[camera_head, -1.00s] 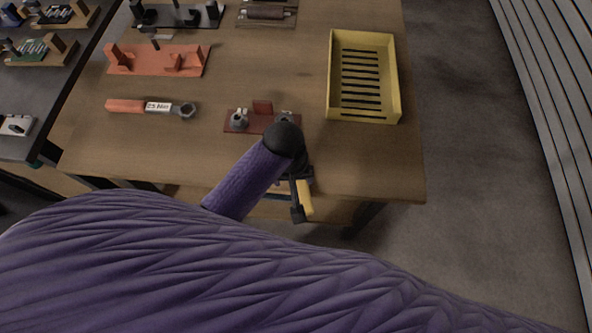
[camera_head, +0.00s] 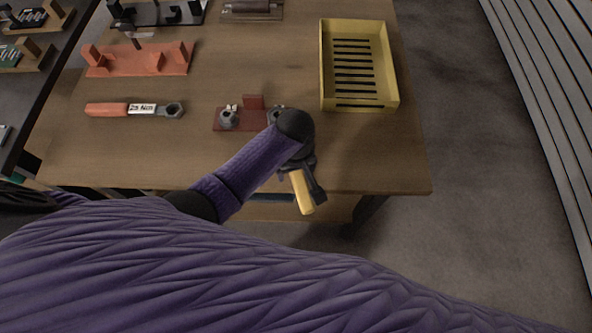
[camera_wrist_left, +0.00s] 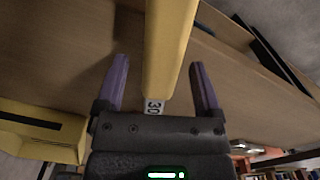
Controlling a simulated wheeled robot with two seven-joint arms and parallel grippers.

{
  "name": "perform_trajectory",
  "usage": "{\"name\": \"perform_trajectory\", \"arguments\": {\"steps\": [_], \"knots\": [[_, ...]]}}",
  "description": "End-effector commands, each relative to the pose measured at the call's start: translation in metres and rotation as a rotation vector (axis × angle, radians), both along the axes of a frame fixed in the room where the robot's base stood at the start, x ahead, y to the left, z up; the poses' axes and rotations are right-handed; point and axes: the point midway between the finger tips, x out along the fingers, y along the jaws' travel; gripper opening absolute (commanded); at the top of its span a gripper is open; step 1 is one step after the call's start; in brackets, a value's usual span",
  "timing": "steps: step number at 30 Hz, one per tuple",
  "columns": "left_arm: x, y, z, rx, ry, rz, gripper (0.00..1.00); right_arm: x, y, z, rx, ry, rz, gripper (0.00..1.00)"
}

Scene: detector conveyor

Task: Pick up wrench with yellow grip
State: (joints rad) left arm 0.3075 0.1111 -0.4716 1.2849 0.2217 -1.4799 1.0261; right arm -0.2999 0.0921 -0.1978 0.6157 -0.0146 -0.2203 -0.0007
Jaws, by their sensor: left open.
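The wrench with the yellow grip (camera_head: 302,190) shows at the table's front edge in the head view, its grip reaching out past the edge. The rest of it is hidden under my left arm. In the left wrist view the yellow grip (camera_wrist_left: 168,45) runs between the two fingers, with a white "30" label close to the palm. My left gripper (camera_wrist_left: 158,65) is open, with a finger on each side of the grip and gaps visible. It also shows in the head view (camera_head: 308,186). My right gripper is not in view.
A wrench with an orange grip (camera_head: 107,109) lies at the left of the wooden table (camera_head: 350,150). A dark red holder (camera_head: 254,103) with metal parts is just behind my arm. A yellow slotted tray (camera_head: 388,103) stands at the right, and an orange rack (camera_head: 150,70) at the back left.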

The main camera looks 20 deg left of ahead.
Motion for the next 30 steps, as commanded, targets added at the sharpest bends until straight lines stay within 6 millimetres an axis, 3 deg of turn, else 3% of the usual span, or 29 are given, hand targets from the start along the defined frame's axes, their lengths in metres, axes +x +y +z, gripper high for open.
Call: {"name": "perform_trajectory", "arguments": {"steps": [1, 2, 13, 30], "knots": [[0.0001, 0.0001, 0.0007, 0.000, 0.000, 0.000, 0.85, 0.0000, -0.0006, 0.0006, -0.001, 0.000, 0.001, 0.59], [0.0000, 0.0000, 0.0007, 0.000, 0.000, 0.000, 0.79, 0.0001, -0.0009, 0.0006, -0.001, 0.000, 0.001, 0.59], [-0.0001, 0.0001, 0.0007, 0.000, 0.000, 0.000, 0.01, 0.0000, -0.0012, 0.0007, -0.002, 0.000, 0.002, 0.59], [-0.0001, 0.0000, 0.0007, 0.000, 0.000, 0.000, 0.00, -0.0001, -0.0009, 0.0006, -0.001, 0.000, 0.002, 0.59]]}}
